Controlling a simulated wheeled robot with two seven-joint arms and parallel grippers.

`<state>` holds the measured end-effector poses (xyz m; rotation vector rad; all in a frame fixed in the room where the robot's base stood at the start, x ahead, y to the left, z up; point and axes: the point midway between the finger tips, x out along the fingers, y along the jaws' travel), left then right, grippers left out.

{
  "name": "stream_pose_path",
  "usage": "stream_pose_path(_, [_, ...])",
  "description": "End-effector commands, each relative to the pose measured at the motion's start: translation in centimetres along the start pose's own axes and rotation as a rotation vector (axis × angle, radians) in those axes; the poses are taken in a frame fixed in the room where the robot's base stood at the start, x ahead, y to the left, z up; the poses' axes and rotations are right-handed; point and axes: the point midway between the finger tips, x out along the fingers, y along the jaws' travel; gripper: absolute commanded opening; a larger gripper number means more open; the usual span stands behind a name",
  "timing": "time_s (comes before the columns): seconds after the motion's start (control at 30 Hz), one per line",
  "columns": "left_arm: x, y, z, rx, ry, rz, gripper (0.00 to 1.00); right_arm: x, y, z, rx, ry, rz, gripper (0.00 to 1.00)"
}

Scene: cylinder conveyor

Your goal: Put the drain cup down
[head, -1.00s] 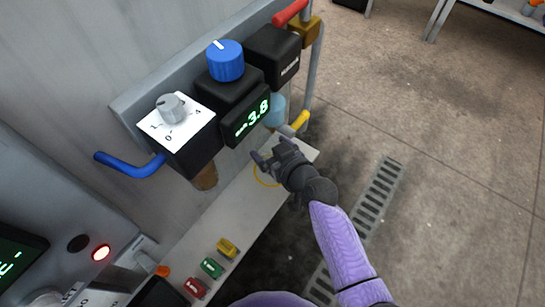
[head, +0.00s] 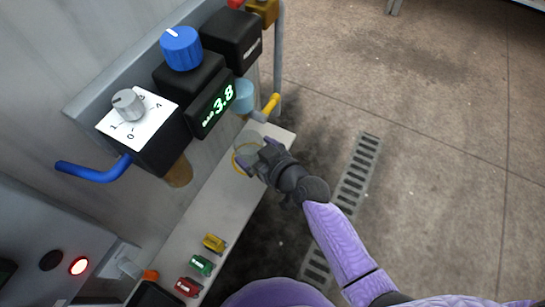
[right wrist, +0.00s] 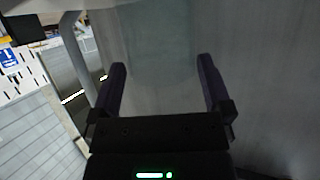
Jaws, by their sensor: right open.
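The drain cup (head: 249,142) is a clear, faint cup at the far end of the pale ledge, under the yellow-handled tap (head: 271,104). It appears to stand at the yellow ring (head: 236,162) marked there, though its base is hard to make out. My right gripper (head: 259,157) is open beside the cup's near right side. In the right wrist view, the open fingers (right wrist: 160,78) have a pale translucent shape between and beyond them, probably the cup; contact cannot be told. My left gripper is not in view.
Floor with a drain grate (head: 355,178) lies to the right.

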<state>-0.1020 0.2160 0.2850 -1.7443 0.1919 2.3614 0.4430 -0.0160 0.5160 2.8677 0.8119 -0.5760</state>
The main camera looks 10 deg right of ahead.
Motion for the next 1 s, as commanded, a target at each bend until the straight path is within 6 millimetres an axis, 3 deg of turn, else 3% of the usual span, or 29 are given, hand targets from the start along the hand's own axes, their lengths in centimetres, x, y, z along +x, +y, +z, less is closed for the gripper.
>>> stream_pose_path(0.03, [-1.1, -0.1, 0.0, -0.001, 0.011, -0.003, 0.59, -1.4, 0.1, -0.7, -0.006, 0.003, 0.003, 1.0])
stream_pose_path(0.2, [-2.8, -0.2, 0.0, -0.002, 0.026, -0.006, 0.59, -5.4, 0.1, -0.6, -0.006, 0.002, 0.002, 1.0])
stream_pose_path(0.4, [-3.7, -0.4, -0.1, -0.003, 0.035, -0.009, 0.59, -8.4, 0.0, -0.3, -0.002, 0.003, 0.0, 1.0])
stream_pose_path(1.0, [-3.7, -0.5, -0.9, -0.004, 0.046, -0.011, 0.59, -8.7, 0.0, -0.1, 0.0, 0.002, 0.0, 1.0])
